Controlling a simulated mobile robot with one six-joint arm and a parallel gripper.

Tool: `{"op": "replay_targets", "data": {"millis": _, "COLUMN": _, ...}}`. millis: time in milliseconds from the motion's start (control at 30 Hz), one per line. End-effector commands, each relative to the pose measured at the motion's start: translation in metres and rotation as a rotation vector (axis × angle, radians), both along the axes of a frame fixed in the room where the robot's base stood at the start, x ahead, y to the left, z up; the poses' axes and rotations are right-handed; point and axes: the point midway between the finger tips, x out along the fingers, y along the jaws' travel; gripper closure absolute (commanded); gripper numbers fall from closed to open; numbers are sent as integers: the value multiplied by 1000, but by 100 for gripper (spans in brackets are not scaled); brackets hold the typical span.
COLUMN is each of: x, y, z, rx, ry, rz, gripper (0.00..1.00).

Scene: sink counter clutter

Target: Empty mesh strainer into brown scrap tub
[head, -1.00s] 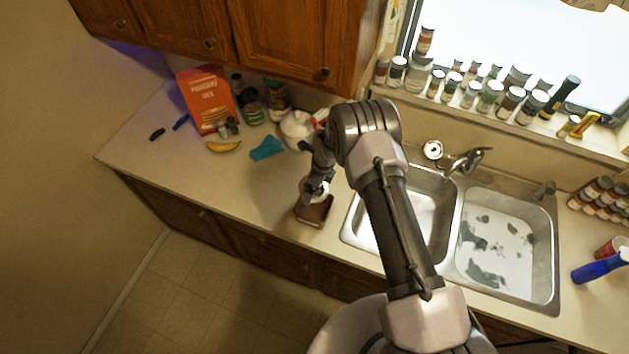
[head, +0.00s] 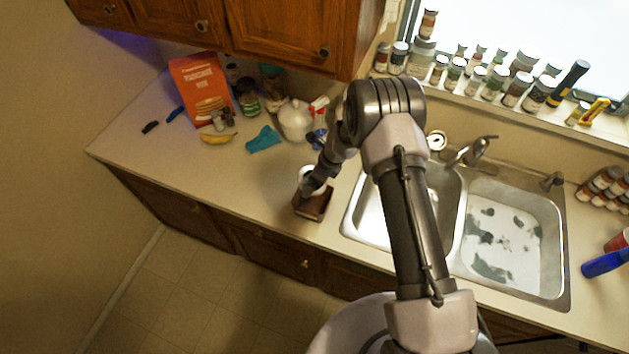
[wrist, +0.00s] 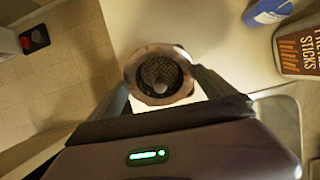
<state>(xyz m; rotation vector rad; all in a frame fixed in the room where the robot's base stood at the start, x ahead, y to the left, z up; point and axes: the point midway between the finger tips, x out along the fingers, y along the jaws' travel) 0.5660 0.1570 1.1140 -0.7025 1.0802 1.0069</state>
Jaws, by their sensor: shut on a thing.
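My gripper (wrist: 163,88) is shut on the mesh strainer (wrist: 146,90), one finger on each side of its round pale rim. In the wrist view its dark mesh faces the camera, with a small grey lump in the middle. In the head view the strainer is a small whitish shape (head: 309,175), partly hidden by my gripper (head: 313,186). The brown scrap tub (head: 312,207) stands on the counter near the front edge, left of the sink. The strainer appears just above or behind the tub; the exact gap cannot be told. The tub's inside is mostly hidden.
A double sink (head: 452,262) lies to the right. A red-orange box (head: 200,88), a banana (head: 218,138), a blue-green cloth (head: 263,139) and a white pot (head: 295,119) are at the back left. Jars line the windowsill (head: 470,95). The counter front left of the tub is clear.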

Motion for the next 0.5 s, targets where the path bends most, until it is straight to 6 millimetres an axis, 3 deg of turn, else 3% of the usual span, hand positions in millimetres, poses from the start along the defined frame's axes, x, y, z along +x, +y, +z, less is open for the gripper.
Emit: {"op": "replay_targets", "data": {"millis": 500, "x": 0, "y": -1, "z": -3, "rx": 50, "ry": -23, "rz": -2, "gripper": 45}}
